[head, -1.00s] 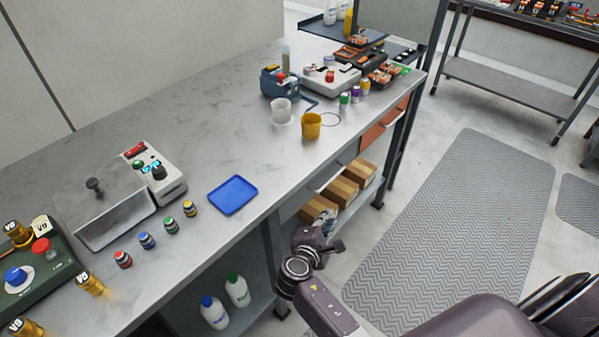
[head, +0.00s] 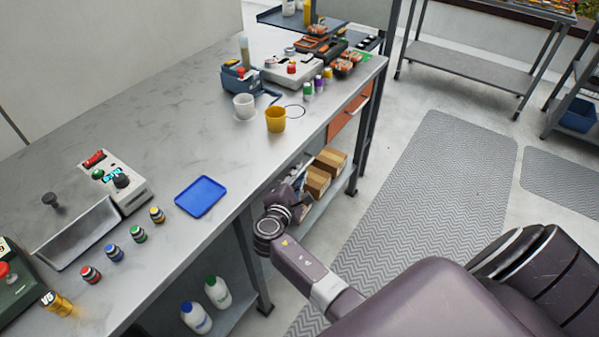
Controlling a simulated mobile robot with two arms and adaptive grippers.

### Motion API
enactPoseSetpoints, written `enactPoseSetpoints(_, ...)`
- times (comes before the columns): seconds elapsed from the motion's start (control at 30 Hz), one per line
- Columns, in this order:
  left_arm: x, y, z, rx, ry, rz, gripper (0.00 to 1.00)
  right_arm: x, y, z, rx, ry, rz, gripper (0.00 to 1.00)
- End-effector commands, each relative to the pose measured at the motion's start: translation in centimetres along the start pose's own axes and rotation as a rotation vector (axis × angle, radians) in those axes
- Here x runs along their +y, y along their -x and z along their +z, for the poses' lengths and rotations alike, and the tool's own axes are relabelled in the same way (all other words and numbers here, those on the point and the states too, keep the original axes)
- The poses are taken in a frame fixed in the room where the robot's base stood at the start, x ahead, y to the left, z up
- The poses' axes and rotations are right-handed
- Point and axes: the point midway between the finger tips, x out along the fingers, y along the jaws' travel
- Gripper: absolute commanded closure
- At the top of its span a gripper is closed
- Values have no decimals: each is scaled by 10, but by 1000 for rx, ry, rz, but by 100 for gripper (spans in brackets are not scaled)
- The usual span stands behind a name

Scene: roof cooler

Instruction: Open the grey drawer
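The grey drawer (head: 290,169) sits under the bench top, left of the orange drawer (head: 350,112). Only part of its front shows, at a steep angle, with a pale handle. I cannot see any gap that shows it open. My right gripper (head: 303,202) is close to the bench's front edge, just below and in front of the grey drawer, and partly covers that area. It looks dark and small, and I cannot tell its finger opening or whether it touches the handle. My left gripper is out of view.
Cardboard boxes (head: 317,181) stand on the shelf below the drawers. A blue tray (head: 201,196) and yellow cup (head: 275,119) are on the bench (head: 150,140). White bottles (head: 196,317) stand on the lower left shelf. A grey floor mat (head: 430,195) lies on open floor.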

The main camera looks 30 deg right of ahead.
Motion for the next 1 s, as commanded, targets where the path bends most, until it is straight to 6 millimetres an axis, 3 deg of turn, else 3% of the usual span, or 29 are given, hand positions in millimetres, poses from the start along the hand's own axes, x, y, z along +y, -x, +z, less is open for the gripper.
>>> enactPoseSetpoints(0.33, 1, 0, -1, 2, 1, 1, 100, 0, -7, 0, -1, -1, -1, 85)
enactPoseSetpoints(0.5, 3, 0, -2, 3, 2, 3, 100, 0, -7, 0, -1, -1, -1, 100)
enactPoseSetpoints(1.0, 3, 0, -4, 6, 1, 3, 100, -1, -9, 2, -1, 0, -1, 100)
